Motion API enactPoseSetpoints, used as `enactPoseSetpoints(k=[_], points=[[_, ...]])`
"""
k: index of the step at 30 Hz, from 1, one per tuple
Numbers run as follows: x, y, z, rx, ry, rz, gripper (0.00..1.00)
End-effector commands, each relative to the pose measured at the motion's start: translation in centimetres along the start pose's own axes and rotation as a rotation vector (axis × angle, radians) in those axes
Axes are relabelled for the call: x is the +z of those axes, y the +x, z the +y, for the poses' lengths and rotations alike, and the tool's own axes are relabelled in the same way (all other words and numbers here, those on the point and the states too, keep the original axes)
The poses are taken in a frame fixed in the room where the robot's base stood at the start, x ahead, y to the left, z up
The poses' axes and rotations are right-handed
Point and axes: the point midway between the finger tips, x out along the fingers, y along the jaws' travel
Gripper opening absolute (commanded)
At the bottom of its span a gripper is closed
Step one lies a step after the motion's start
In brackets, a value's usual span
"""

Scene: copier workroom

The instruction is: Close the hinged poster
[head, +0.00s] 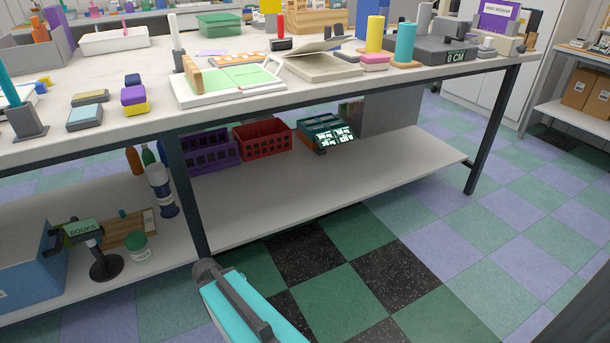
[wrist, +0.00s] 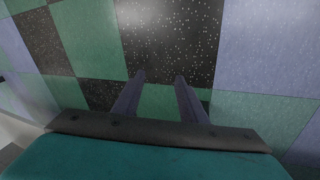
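I cannot tell for sure which thing is the hinged poster. A white flat frame with green sheets (head: 238,78) lies on the table near its front edge, with a wooden piece at its left. Just right of it is a flat beige thing (head: 318,67) with a grey flap raised at an angle above it. My gripper (wrist: 160,76) shows in the wrist view, its two fingers apart with nothing between them. It points at the checkered floor. In the head view my teal arm is at the bottom, in front of the table, and the fingers are out of frame.
The table (head: 150,122) carries many things, among them a teal cylinder (head: 405,42), a yellow cylinder (head: 375,34) and a pink block (head: 374,62). The lower shelf (head: 300,200) holds a red crate (head: 262,138) and a purple crate (head: 208,151). The floor in front is clear.

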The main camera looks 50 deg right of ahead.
Motion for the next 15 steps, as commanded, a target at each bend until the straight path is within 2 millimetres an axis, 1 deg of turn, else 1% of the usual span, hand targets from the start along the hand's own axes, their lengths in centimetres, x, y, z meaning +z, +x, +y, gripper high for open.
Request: enactPoseSetpoints(k=[1,5,6,11,15], points=[[1.6,0.9,-1.0,-0.008,-0.044,-0.027,0.38],[5.6,3.0,-3.3,-0.034,-0.157,-0.093,0.38],[6.9,3.7,-3.9,-0.043,-0.191,-0.113,0.38],[12.0,5.9,-6.0,-0.078,-0.324,-0.193,0.38],[16.7,7.7,-7.4,-0.11,-0.436,-0.262,0.38]])
